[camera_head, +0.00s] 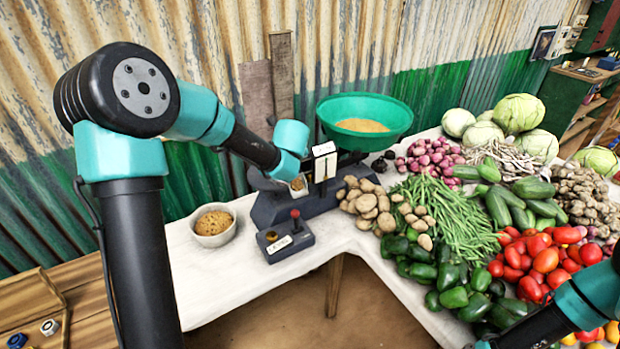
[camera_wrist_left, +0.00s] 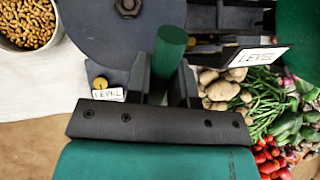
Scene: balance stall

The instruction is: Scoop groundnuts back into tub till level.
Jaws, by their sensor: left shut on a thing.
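In the wrist view my left gripper (camera_wrist_left: 164,70) is shut on a green cylindrical handle (camera_wrist_left: 171,42). The far end of the handle's tool is hidden. In the head view this gripper (camera_head: 292,178) is at the scale and largely hidden behind its own wrist. A small pale-rimmed cup with brown contents (camera_head: 299,186) shows just below the wrist. A white tub of groundnuts (camera_head: 213,238) stands left of the scale, and it also shows in the wrist view (camera_wrist_left: 55,38). A green pan (camera_head: 398,121) on the scale holds a tan heap (camera_head: 361,125). My right gripper is out of view.
The grey scale (camera_head: 268,212) stands on a white-covered table (camera_head: 190,272). A small box with a red knob (camera_head: 288,243) is in front of it. Potatoes (camera_head: 368,203), green beans (camera_head: 445,215) and other vegetables crowd the right. Corrugated metal wall stands behind.

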